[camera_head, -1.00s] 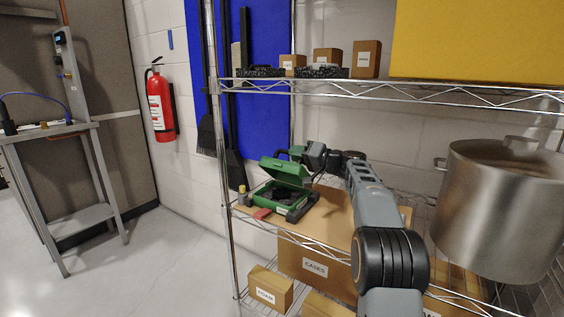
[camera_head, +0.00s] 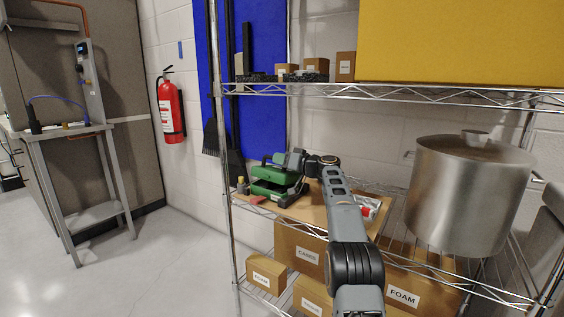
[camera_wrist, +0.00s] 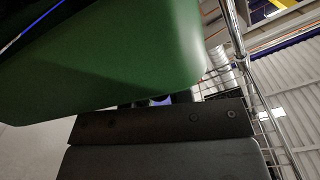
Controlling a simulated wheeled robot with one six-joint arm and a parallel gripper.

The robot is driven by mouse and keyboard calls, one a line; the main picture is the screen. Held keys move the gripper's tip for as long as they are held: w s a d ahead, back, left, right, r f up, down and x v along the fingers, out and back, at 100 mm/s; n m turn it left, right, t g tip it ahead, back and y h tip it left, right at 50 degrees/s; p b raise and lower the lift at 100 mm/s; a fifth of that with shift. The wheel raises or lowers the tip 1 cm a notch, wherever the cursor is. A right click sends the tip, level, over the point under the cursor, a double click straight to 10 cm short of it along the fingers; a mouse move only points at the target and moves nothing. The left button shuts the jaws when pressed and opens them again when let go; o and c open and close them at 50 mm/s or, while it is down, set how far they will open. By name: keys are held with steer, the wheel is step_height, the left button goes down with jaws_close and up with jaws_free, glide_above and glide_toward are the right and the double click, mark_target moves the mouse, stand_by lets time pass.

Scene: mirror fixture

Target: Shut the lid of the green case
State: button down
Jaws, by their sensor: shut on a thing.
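The green case (camera_head: 268,190) sits on the wooden board of the middle shelf. Its lid (camera_head: 272,175) is tilted partly open, with a dark gap between it and the base. My gripper (camera_head: 281,159) is at the lid's upper edge, small and partly hidden by my own wrist. In the wrist view, the green lid (camera_wrist: 120,60) fills the upper left, right against the dark gripper (camera_wrist: 165,103). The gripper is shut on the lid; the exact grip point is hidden.
A red item (camera_head: 258,200) and a small yellow-topped container (camera_head: 241,186) are beside the case. A silver and red can (camera_head: 368,208) lies right of my arm. A large steel pot (camera_head: 468,195) stands at the right. The upper shelf (camera_head: 400,92) runs above.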

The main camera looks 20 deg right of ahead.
steer(key=shift+a+f, duration=0.1)
steer(key=shift+a, duration=0.1)
steer(key=c, duration=1.2)
jaws_free()
steer(key=shift+a, duration=0.2)
steer(key=shift+o, duration=0.5)
steer(key=shift+d, duration=0.2)
steer(key=shift+s+d, duration=0.15)
steer(key=shift+d, duration=0.05)
steer(key=b+v, duration=0.1)
steer(key=v, duration=1.2)
steer(key=shift+s, duration=0.15)
